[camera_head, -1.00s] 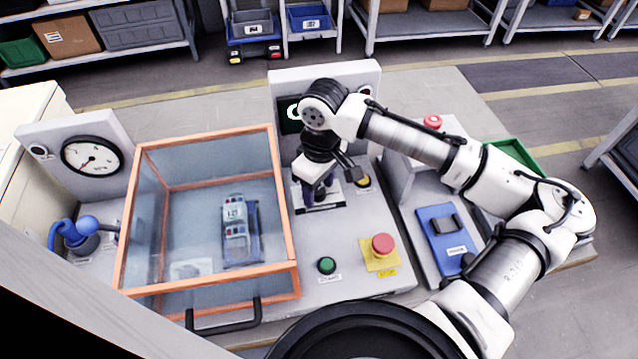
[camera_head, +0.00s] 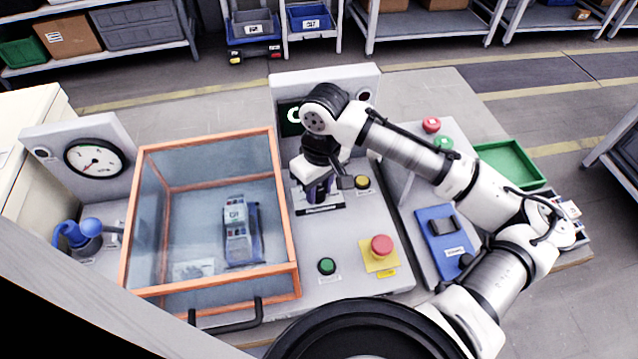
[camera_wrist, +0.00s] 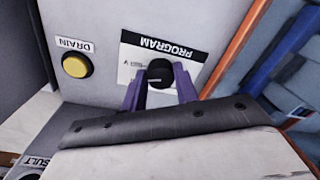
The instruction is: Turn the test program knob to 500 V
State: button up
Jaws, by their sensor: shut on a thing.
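The program knob (camera_wrist: 160,72) is a small black knob on the grey panel, below a black PROGRAM label (camera_wrist: 165,48) that reads upside down in the wrist view. My gripper (camera_wrist: 159,90) has its two purple fingers on either side of the knob and is shut on it. In the head view my gripper (camera_head: 318,190) points down at the panel, and its body hides the knob. The dial marks around the knob are mostly covered or too small to read, so I cannot tell its setting.
A yellow DRAIN button (camera_wrist: 76,65) is beside the knob. The orange-framed clear enclosure (camera_head: 288,225) stands close to the left of my gripper. A green button (camera_head: 326,265) and red stop button (camera_head: 382,245) are in front. A round gauge (camera_head: 96,158) stands far left.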

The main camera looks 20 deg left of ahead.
aim_at(322, 191)
jog(key=shift+m+p, duration=0.7)
jog(key=shift+m, duration=1)
jog(key=o, duration=1)
jog(key=shift+r, duration=0.15)
jog(key=r, duration=1.3)
jog(key=shift+w+d+r+b, duration=0.2)
jog(key=shift+r+b, duration=0.1)
jog(key=shift+b, duration=0.1)
jog(key=shift+s+f, duration=0.1)
